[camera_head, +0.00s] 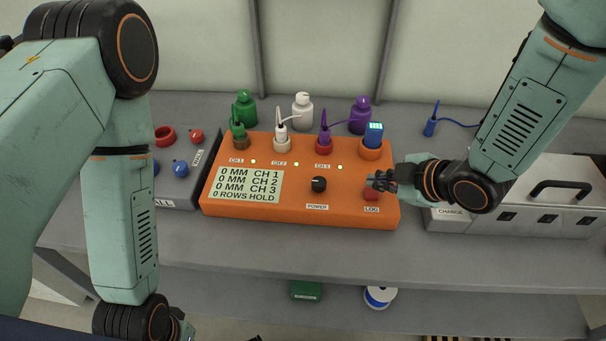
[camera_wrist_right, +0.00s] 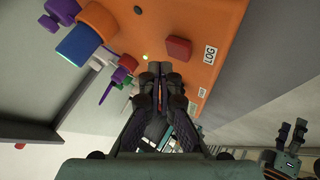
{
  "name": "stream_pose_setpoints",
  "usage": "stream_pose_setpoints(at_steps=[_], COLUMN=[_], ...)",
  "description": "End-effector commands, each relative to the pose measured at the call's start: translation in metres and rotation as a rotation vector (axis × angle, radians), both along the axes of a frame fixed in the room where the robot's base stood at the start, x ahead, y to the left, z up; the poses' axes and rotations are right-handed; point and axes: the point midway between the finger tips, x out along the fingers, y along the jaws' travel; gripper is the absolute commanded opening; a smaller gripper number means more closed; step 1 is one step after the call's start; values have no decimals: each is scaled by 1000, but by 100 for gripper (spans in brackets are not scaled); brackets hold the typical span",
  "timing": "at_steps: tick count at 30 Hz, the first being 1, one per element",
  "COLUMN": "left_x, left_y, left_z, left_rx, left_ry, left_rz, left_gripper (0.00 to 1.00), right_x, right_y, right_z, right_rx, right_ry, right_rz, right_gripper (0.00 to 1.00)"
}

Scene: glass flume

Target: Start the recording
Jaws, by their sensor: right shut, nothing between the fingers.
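The orange logger box (camera_head: 290,215) stands on the bench. Its display (camera_head: 246,185) reads 0 MM for CH 1, CH 2 and CH 3, and 0 ROWS HOLD. The red LOG button (camera_head: 371,194) is at its right end and also shows in the wrist view (camera_wrist_right: 178,49). My right gripper (camera_head: 376,182) is shut and empty, its tips close to the button. In the wrist view its tips (camera_wrist_right: 160,70) lie beside the button, not over it. My left gripper (camera_wrist_right: 291,133) is small at the right of the wrist view; its opening is unclear.
A black POWER knob (camera_head: 318,184) sits left of the button. Green, white and purple plugs and a blue device (camera_head: 375,133) stand along the box's back. Small lamps glow on it. A grey charging case (camera_head: 535,220) is at right, a grey rack (camera_head: 180,190) at left.

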Motion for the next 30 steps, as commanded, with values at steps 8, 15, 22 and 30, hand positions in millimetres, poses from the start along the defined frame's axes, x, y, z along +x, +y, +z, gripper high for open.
stream_pose_setpoints(at_steps=[8, 15, 22, 30], left_x=[0, 0, 0, 0], left_y=[0, 0, 0, 0], left_z=[-6, -5, -6, -8], left_rx=[0, 0, 0, 0], left_ry=[0, 0, 0, 0], left_rz=[0, 0, 0, 0], left_gripper=[55, 55, 55, 55], right_x=[0, 0, 0, 0], right_y=[0, 0, 0, 0], right_z=[-9, -8, -10, -13], right_rx=[1, 1, 0, 0], right_ry=[0, 0, 0, 0], right_rz=[-1, -1, 0, 0], right_gripper=[0, 0, 0, 0])
